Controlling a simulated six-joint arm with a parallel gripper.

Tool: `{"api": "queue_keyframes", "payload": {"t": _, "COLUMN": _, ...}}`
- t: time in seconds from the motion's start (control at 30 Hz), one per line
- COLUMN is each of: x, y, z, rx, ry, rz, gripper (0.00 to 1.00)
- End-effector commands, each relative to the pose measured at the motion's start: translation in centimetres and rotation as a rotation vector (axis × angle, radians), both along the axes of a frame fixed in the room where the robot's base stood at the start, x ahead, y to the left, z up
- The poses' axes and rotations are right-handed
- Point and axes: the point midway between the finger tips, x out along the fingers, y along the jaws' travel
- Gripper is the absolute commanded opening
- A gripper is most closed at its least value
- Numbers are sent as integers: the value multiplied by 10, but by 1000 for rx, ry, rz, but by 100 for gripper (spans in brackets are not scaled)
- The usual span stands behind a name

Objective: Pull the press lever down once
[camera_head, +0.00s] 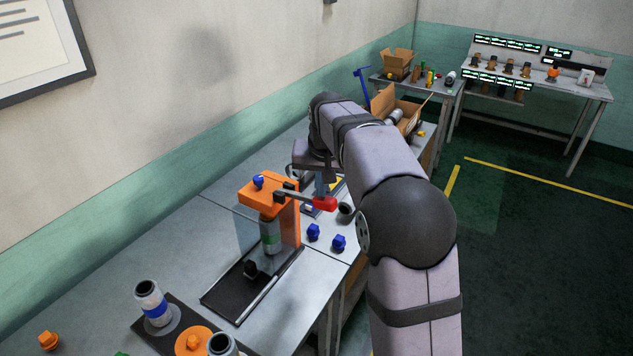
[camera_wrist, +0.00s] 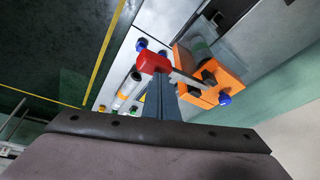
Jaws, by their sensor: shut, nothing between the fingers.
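The press has an orange body (camera_head: 264,193) on a black base (camera_head: 226,301), behind a clear panel. Its lever is a dark bar (camera_head: 291,195) reaching right to a red handle (camera_head: 326,204). A canister (camera_head: 270,236) with a green band stands under the press head. My gripper (camera_head: 320,188) is shut and empty, pointing down close to the red handle. In the wrist view my gripper (camera_wrist: 159,84) lies against or just in front of the handle (camera_wrist: 153,63); I cannot tell if they touch. The orange press body (camera_wrist: 220,84) is to its right there.
Blue knobs (camera_head: 313,232) stand right of the press near the table edge. A white canister (camera_head: 153,302) and an orange part (camera_head: 195,342) are at the front. An open cardboard box (camera_head: 395,104) is behind my arm. The bench (camera_head: 180,245) left of the press is clear.

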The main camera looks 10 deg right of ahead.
Motion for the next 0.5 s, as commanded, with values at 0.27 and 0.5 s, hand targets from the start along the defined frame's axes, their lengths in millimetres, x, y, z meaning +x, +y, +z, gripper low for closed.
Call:
{"api": "queue_keyframes", "payload": {"t": 0.27, "x": -1, "y": -1, "z": -3, "rx": -1, "ry": 1, "rz": 0, "gripper": 0}}
{"api": "queue_keyframes", "payload": {"t": 0.5, "x": -2, "y": -2, "z": -6, "rx": -1, "ry": 1, "rz": 0, "gripper": 0}}
